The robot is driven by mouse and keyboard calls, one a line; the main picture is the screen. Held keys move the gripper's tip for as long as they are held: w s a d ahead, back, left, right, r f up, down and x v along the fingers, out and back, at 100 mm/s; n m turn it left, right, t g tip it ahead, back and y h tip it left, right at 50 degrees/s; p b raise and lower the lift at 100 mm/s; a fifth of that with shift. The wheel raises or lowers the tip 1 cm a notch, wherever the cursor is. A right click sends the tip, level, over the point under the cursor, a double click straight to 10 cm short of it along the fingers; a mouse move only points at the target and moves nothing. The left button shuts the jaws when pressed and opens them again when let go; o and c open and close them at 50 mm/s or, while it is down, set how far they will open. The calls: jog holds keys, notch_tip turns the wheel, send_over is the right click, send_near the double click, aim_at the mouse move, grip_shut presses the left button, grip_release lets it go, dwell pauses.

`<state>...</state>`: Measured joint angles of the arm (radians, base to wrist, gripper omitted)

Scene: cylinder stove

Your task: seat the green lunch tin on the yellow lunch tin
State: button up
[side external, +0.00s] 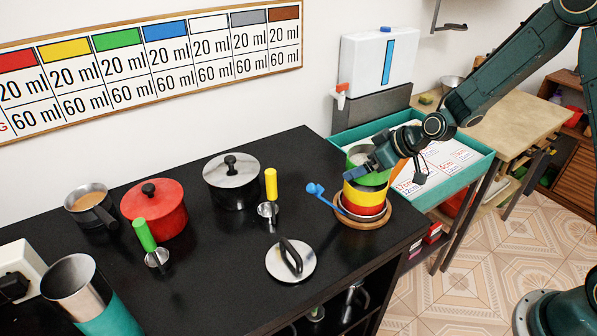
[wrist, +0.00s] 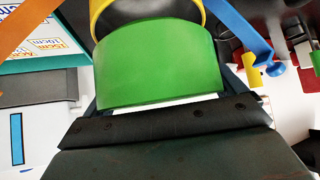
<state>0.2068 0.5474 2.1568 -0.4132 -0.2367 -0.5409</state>
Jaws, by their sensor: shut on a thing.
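The green lunch tin (side external: 375,179) is at the top of a stack in the side view, partly hidden by my gripper (side external: 384,164). My gripper is shut on it. In the wrist view the green tin (wrist: 160,68) fills the middle, close to the camera. The yellow lunch tin (side external: 364,197) is directly under it, on a red tin (side external: 361,209) in the stack. The yellow tin's rim (wrist: 204,12) shows past the green tin at the top of the wrist view. I cannot tell whether the green tin touches the yellow one or is level on it.
The stack stands on a round wooden board (side external: 384,221) near the black counter's right edge. A lid (side external: 290,262), a steel pot (side external: 231,184) and a red pot (side external: 158,215) stand further left. A teal tray (side external: 478,172) lies behind right.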

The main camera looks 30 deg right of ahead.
jog(key=shift+f, duration=0.5)
jog(key=shift+f, duration=0.6)
dwell(1.4)
jog(key=o, duration=0.7)
jog(key=shift+v, duration=5.5)
